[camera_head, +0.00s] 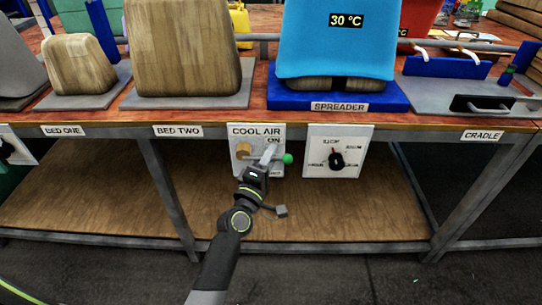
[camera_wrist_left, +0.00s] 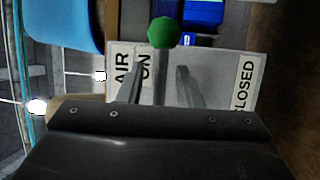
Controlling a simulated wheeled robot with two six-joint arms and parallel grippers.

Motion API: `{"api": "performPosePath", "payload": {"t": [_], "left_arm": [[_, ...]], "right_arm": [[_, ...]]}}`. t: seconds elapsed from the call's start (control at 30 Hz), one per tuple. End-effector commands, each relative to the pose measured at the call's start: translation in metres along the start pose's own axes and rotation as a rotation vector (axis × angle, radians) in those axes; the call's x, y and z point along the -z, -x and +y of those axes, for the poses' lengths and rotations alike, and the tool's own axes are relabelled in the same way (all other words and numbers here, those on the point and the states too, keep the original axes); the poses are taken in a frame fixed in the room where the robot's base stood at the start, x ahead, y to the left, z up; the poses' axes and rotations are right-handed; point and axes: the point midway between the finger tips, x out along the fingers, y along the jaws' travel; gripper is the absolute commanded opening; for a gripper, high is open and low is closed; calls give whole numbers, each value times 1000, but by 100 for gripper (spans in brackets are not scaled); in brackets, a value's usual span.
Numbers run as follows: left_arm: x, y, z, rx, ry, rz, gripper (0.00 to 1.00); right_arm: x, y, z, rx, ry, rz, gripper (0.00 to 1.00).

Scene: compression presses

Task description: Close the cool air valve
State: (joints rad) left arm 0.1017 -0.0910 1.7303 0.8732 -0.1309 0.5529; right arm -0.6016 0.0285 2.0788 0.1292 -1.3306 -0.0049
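The cool air valve is on a white panel (camera_head: 240,165) below the bench edge, headed COOL AIR. Its lever ends in a green ball knob (camera_head: 288,159), which sticks out to the right of the panel's label area. In the left wrist view the green knob (camera_wrist_left: 163,32) tops a grey rod (camera_wrist_left: 160,75), with ON on its left and CLOSED on its right. My left gripper (camera_head: 270,154) is at the panel, its fingers open on either side of the rod, with gaps showing. My arm hides part of the panel. My right gripper is not in view.
A second white panel with a black dial (camera_head: 337,160) is just right of the valve. The bench edge (camera_head: 330,122) runs above both panels. A wooden lower shelf (camera_head: 100,200) lies beneath, with grey legs. A blue spreader base (camera_head: 390,100) stands above.

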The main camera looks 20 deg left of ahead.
Motion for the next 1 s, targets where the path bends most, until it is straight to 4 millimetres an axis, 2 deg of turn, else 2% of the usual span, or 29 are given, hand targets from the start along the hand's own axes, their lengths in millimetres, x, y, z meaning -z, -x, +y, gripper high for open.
{"api": "performPosePath", "payload": {"t": [0.07,0.3,0.77,1.0], "left_arm": [[0,0,0,0,0,0,29],[0,0,0,0,0,0,0],[0,0,-1,8,-19,-4,0],[0,1,-7,52,-122,-26,0]], "right_arm": [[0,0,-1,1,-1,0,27],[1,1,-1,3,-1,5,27],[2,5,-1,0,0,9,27],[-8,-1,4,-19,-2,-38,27]]}}
